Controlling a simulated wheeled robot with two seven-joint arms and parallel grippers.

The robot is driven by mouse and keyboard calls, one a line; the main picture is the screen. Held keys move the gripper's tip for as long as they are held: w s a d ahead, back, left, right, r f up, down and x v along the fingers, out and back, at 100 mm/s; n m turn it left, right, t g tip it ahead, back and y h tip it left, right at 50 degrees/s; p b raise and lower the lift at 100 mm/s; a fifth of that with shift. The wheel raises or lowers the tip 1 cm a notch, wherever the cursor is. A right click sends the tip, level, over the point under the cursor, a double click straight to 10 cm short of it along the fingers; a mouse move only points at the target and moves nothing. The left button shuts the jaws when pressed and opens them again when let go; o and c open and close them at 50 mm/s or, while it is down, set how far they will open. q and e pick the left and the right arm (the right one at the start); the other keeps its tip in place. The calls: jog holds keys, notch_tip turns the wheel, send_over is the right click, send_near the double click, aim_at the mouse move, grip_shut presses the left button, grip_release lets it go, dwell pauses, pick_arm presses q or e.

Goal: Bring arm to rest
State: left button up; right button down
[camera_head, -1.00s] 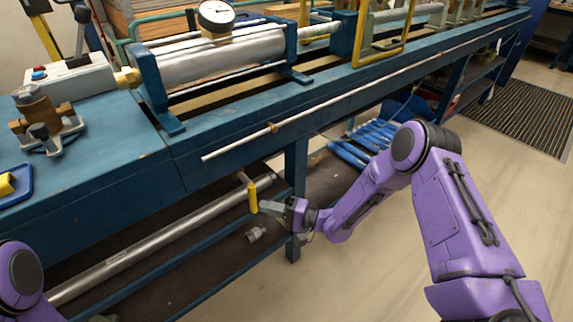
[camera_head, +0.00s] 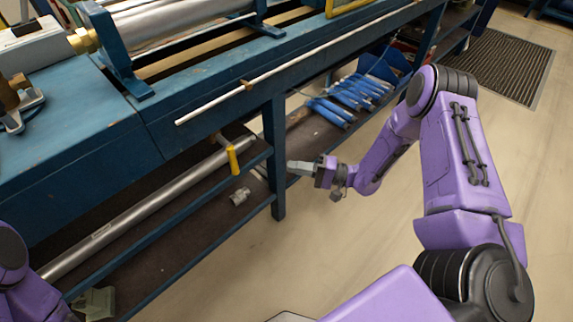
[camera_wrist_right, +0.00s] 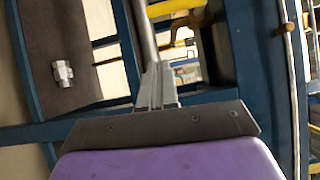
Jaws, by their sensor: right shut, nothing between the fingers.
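My right arm is purple and reaches in from the right in the head view. Its gripper (camera_head: 300,168) is shut and empty, in free air in front of the bench leg and the lower shelf. In the right wrist view the closed fingers (camera_wrist_right: 157,88) point up the picture with nothing between them. A yellow-handled valve lever (camera_head: 233,160) hangs under the bench edge, left of the right gripper and apart from it. Part of my purple left arm shows at the lower left edge of the head view; its gripper cannot be made out clearly.
The blue bench (camera_head: 75,125) runs along the left and back. A metal fitting (camera_head: 239,196) and a long steel pipe (camera_head: 135,214) lie on the lower shelf. Blue tools (camera_head: 350,93) lie further back. The floor (camera_head: 330,230) around my right gripper is clear.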

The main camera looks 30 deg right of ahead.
dwell(0.5)
notch_tip(320, 180, down, 7)
jog(key=s+d+h+p, duration=0.2)
jog(key=s+h+p, duration=0.1)
jog(key=h, duration=0.8)
jog(key=s+r+n+g+h+p, duration=0.1)
jog(key=s+g+h+p, duration=0.5)
jog(key=s, duration=1.8)
jog(key=r+g+p, duration=0.1)
jog(key=g+p, duration=0.1)
jog(key=shift+s+n+g, duration=0.2)
jog(key=shift+n+g, duration=0.1)
jog(key=shift+n, duration=0.1)
jog(key=shift+r+p, duration=0.1)
jog(key=shift+p, duration=0.2)
